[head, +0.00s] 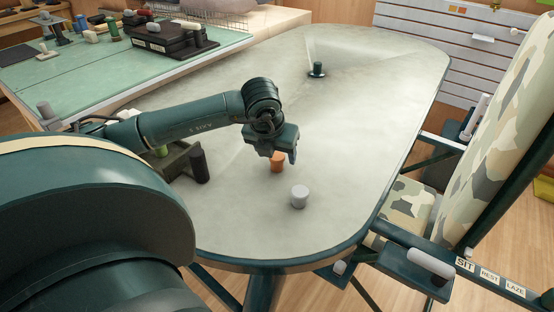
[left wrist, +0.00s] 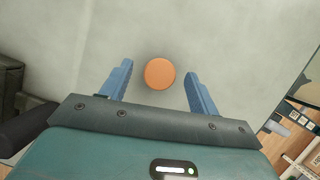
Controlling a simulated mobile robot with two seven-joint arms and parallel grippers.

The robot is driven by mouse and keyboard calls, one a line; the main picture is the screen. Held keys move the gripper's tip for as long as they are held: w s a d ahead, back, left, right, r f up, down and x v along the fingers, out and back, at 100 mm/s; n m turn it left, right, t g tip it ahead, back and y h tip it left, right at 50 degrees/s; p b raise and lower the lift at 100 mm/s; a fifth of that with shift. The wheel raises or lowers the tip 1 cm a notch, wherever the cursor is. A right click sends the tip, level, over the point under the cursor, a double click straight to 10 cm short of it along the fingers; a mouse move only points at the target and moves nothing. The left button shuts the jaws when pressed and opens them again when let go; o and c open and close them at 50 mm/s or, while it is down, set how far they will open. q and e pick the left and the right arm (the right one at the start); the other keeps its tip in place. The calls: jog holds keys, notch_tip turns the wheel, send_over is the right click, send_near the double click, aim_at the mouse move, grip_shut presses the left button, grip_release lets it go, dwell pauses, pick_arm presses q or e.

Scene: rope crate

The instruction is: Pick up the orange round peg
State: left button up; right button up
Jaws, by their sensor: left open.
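The orange round peg (head: 277,164) stands on the grey oval table, just below my left gripper (head: 279,157). In the left wrist view, the orange peg (left wrist: 160,74) shows its round top between the two blue fingers of my left gripper (left wrist: 158,88). The fingers are apart, with a gap on both sides of the peg. In the head view the gripper partly hides the peg. My right gripper is not in view.
A light grey round peg (head: 299,196) stands near the orange one, toward the table's front edge. A dark block with a black cylinder (head: 200,166) sits to the left. A dark green peg on a base (head: 317,69) stands farther back. The table (head: 370,110) is clear to the right.

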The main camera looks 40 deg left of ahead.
pick_arm(q)
jog(key=shift+x, duration=1)
jog(key=c, duration=1.3)
